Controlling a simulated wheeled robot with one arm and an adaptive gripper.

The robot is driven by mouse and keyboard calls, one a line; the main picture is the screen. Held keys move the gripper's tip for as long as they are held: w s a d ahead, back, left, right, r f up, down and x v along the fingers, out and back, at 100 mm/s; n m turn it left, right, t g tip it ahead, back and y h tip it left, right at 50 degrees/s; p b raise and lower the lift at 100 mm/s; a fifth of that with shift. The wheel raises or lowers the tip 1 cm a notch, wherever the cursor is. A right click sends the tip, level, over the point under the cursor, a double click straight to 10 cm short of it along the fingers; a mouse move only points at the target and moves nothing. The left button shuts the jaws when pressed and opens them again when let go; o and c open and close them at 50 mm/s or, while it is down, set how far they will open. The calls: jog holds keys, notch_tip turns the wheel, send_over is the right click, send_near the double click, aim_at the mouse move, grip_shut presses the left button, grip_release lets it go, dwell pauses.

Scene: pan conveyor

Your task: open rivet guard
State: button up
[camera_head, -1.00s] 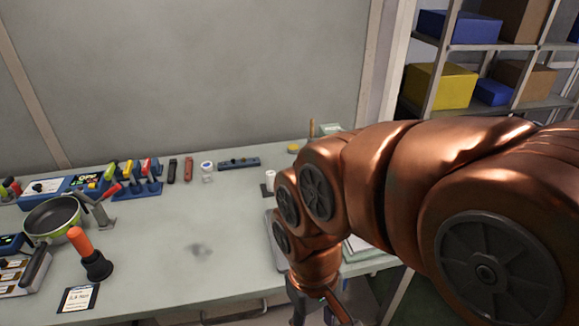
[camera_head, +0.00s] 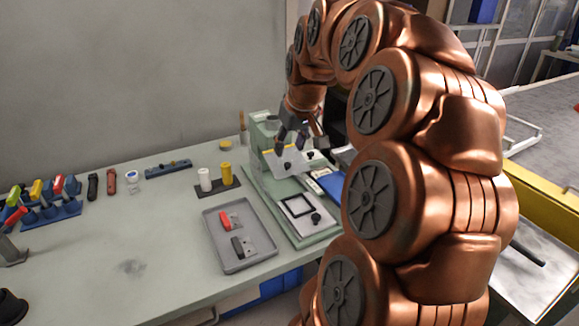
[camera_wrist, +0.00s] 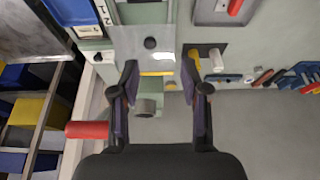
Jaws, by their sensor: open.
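The rivet guard looks to be the pale grey panel (camera_head: 281,164) with a black knob (camera_head: 288,166) and a yellow upper edge, on the front of the green machine (camera_head: 265,128) at the back right of the bench. In the wrist view the panel (camera_wrist: 128,50) and its round black knob (camera_wrist: 150,43) lie just beyond my fingertips. My gripper (camera_head: 301,142) is above and in front of the panel, fingers pointing down in the head view. In the wrist view my gripper (camera_wrist: 160,72) is open and empty, fingers apart, with the yellow strip between them. I see no contact with the knob.
A grey tray (camera_head: 211,245) with red-handled and black-handled pieces lies left of the machine. A white cylinder (camera_head: 205,179) and a yellow cylinder (camera_head: 227,174) stand behind it. A black-framed plate with a black knob (camera_head: 315,218) sits in front. The bench's middle left is mostly clear.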

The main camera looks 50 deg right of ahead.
aim_at(288, 164)
jog(key=x, duration=0.2)
jog(key=d+x, duration=0.1)
jog(key=x, duration=0.2)
jog(key=p+x, duration=0.1)
jog(key=x, duration=0.1)
jog(key=shift+d+f, duration=0.25)
jog(key=shift+d, duration=0.1)
grip_shut()
dwell(0.5)
